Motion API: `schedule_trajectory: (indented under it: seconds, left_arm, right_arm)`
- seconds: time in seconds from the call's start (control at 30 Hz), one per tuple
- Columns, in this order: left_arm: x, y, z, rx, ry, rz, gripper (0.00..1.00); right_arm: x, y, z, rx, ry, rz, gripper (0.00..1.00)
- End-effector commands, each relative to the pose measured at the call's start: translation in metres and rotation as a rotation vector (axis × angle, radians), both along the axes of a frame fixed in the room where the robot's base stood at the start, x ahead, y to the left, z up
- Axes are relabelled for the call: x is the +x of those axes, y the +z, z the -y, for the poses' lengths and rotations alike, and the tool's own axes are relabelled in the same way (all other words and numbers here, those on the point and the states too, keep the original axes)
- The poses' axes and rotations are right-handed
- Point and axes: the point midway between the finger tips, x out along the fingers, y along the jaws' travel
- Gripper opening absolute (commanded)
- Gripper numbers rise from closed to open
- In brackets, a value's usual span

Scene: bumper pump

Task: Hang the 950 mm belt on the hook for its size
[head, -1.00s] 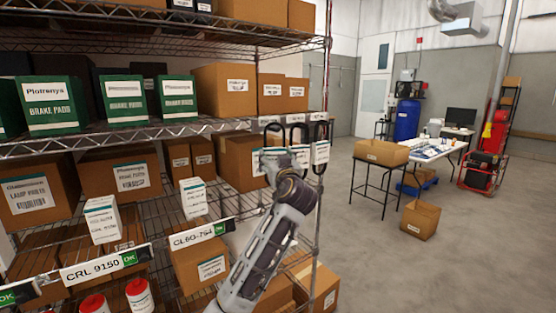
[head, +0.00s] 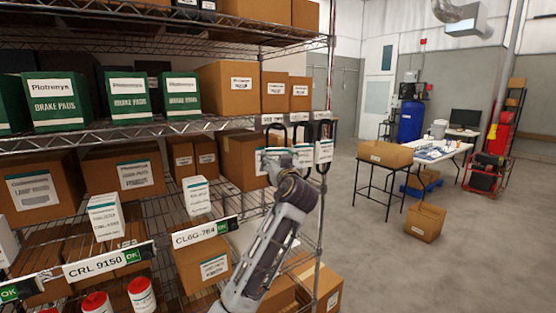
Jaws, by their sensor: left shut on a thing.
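Several black belt loops with white sleeves hang at the right end of the wire shelf's front edge, below small white hook labels (head: 298,117). The rightmost belt (head: 323,150) shows best, and a middle belt (head: 302,133) hangs beside it. My left gripper (head: 272,160) is in front of the leftmost belt (head: 274,131) and partly covers it. The gripper is shut on a belt, which its fingers and wrist largely hide. I cannot read the sizes on the labels or sleeves, or tell whether the held belt touches a hook. My right gripper is not in view.
The wire shelf (head: 160,131) holds green brake pad boxes (head: 57,102) and brown cartons (head: 229,90). Small white boxes (head: 197,195) stand lower, close left of my arm. The floor (head: 370,270) to the right is open, with a carton on a black stand (head: 384,153) farther back.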

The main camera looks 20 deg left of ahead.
Motion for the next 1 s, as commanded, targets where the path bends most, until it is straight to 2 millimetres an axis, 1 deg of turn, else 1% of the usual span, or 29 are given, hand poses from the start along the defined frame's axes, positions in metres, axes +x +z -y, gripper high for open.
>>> schedule_trajectory:
  seconds: [0.13,0.17,0.33,0.77,1.0]
  left_arm:
    - [0.0,0.001,0.0,0.001,0.0,0.001,0.41]
    - [0.0,0.001,0.0,0.001,0.0,0.001,0.72]
    - [0.0,0.0,0.0,0.001,0.0,0.001,0.93]
    - [-0.001,-0.001,0.001,-0.001,0.0,-0.001,0.93]
    - [-0.011,-0.002,0.008,0.0,-0.002,0.0,0.93]
  right_arm:
    - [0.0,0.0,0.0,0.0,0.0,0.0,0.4]
    - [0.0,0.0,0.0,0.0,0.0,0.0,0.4]
    - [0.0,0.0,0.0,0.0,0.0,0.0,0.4]
    - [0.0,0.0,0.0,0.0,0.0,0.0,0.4]
    - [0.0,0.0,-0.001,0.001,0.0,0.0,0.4]
